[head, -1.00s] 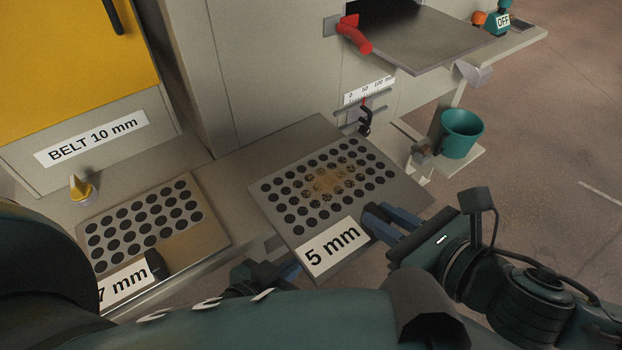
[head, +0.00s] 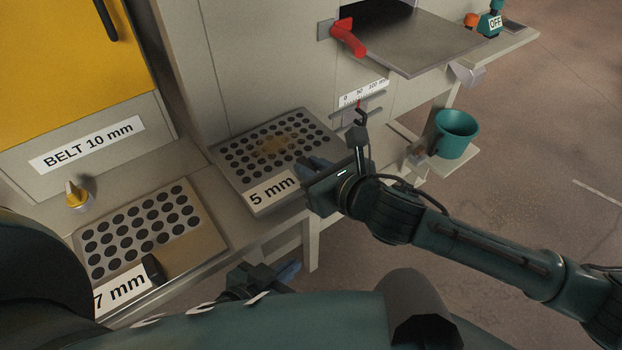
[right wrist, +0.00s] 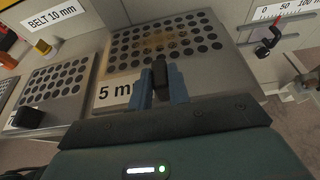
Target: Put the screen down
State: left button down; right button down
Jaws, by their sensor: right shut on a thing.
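The 5 mm screen (head: 236,185) is a grey plate with rows of dark holes, a brownish patch of grains and a white label. It is level on or just above the bench, right of the 7 mm screen; I cannot tell if it touches. My right gripper (head: 312,170) is at its front right edge. In the right wrist view, the blue fingers (right wrist: 161,84) are shut on the black handle of the 5 mm screen (right wrist: 222,64). My left gripper (head: 287,271) hangs low in front of the bench, away from the screen; its jaw gap is unclear.
The 7 mm screen (head: 205,243) lies on the bench at left, with a yellow-capped knob (head: 77,195) behind it. A scale with a red pointer (head: 360,104), a red handle (head: 348,38) and a teal cup (head: 455,134) stand right. Floor is open at right.

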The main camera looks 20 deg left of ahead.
notch_tip(320, 180, down, 3)
jog(key=shift+r, duration=0.1)
jog(key=shift+w+a+f, duration=0.1)
jog(key=shift+a+f, duration=0.1)
jog(key=shift+f, duration=0.05)
jog(key=shift+f, duration=0.1)
jog(key=shift+f, duration=0.15)
jog(key=c, duration=1.3)
grip_release()
jog(key=shift+r, duration=0.2)
jog(key=v, duration=1.2)
jog(key=shift+p, duration=0.35)
